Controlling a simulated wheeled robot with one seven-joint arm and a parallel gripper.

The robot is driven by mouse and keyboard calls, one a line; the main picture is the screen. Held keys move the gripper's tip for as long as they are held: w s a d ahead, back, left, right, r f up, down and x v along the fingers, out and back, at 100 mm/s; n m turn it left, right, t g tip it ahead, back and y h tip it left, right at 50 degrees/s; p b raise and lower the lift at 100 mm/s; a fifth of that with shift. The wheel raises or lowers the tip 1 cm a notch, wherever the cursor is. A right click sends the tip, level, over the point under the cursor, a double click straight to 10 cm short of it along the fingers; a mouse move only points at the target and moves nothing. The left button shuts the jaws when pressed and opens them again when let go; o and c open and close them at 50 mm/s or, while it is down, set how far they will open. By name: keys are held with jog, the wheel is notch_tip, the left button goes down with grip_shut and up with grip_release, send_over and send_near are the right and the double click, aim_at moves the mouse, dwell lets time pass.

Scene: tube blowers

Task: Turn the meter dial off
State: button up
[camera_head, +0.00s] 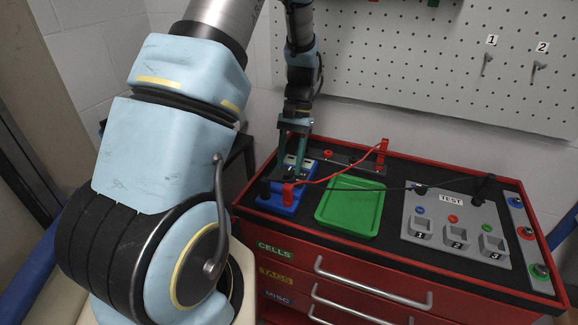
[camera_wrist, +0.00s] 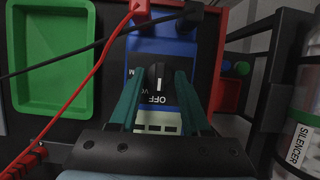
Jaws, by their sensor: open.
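The blue meter (camera_head: 284,200) sits at the left of the red cabinet's black top; it also shows in the wrist view (camera_wrist: 185,50). Its black dial (camera_wrist: 154,74) lies between my fingers, with a small white mark on the side toward the printed word OFF. Other lettering is partly hidden by a finger. My gripper (camera_head: 292,168) points down over the meter. In the wrist view my gripper (camera_wrist: 156,78) is open, with one green finger on each side of the dial. I cannot tell whether the fingers touch it.
A green tray (camera_head: 350,207) lies right of the meter. A red lead (camera_head: 335,172) and a black lead (camera_wrist: 80,50) run from the meter area across the top. A grey TEST block (camera_head: 455,228) stands further right. A pegboard (camera_head: 430,60) is behind.

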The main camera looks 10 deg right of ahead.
jog(key=b+v, duration=0.2)
jog(key=v, duration=0.7)
jog(key=shift+r, duration=0.4)
jog(key=shift+w+a, duration=0.1)
jog(key=s+a+n+t+h, duration=0.2)
jog(key=s+a+n+t, duration=0.2)
jog(key=s+a, duration=0.8)
jog(key=a+t, duration=0.1)
jog(key=a, duration=0.1)
jog(key=shift+a+f+t, duration=0.3)
jog(key=shift+a+f, duration=0.05)
jog(key=shift+a, duration=0.05)
